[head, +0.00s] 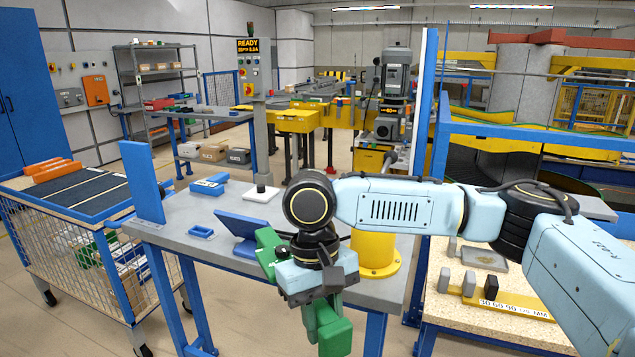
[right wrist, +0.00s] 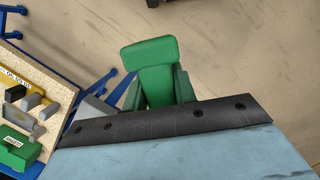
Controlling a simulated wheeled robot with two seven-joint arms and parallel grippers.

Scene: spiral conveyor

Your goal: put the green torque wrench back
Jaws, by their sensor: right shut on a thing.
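My right gripper (head: 318,290) reaches in from the right and is over the front edge of the grey bench. It is shut on a green thing (head: 329,334), which I take to be the green torque wrench. Green parts show on the left of the gripper and below it; the gripper body hides the middle. In the right wrist view the green thing (right wrist: 155,75) sticks out past the dark gripper plate, above the bare floor. Its full shape is hidden. My left gripper is not in view.
The grey bench (head: 180,235) bears a tilted blue panel (head: 240,226), small blue trays and a yellow round base (head: 375,252). A speckled board (head: 465,322) with blocks and a size label is at right. A mesh cart (head: 85,262) is left.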

